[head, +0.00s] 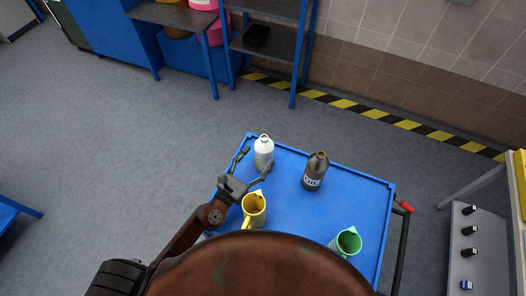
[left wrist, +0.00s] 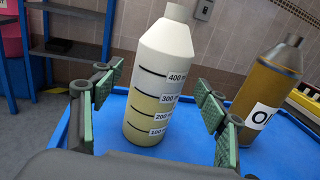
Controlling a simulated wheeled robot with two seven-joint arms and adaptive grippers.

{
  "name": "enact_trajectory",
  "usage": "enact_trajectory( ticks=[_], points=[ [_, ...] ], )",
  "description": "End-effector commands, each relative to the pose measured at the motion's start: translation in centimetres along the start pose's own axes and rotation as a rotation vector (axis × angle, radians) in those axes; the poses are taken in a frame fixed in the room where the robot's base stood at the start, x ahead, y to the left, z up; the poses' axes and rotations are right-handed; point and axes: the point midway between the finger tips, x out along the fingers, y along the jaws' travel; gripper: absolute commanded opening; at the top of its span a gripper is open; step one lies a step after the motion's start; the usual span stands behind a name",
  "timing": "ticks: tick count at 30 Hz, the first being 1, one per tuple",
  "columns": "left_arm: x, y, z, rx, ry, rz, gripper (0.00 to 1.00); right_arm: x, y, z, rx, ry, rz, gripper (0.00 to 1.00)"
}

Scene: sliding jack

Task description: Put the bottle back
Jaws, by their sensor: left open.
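A white bottle (head: 264,150) with level marks stands upright near the far left corner of the blue cart (head: 300,216). In the left wrist view the white bottle (left wrist: 160,80) stands between the fingers of my left gripper (left wrist: 158,112), a little beyond the fingertips. A dark oil bottle (head: 315,172) with a white label stands to its right on the cart, and the left wrist view shows this oil bottle (left wrist: 266,85) too. My left gripper (head: 255,164) is open and empty, with its fingers toward the white bottle. My right gripper is not in view.
A yellow jug (head: 254,208) stands close beside my left gripper on the cart. A green jug (head: 347,243) stands near the cart's right front. Blue shelving (head: 262,45) is at the back. A grey bench (head: 474,240) with small items is at the right.

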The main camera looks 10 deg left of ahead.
Motion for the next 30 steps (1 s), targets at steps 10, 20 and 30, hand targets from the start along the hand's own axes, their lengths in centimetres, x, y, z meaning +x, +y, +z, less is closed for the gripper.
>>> enact_trajectory(
  ticks=[10, 20, 30],
  points=[
    [-6.5, 0.0, -0.3, 0.002, 0.003, -0.002, 0.67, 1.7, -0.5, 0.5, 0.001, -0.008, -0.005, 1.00],
    [-7.8, 0.0, 0.0, 0.000, 0.000, -0.001, 0.67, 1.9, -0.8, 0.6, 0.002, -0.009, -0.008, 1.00],
    [-7.7, 0.0, 0.0, 0.000, 0.000, -0.001, 0.67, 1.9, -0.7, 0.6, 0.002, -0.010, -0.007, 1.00]
  ],
)
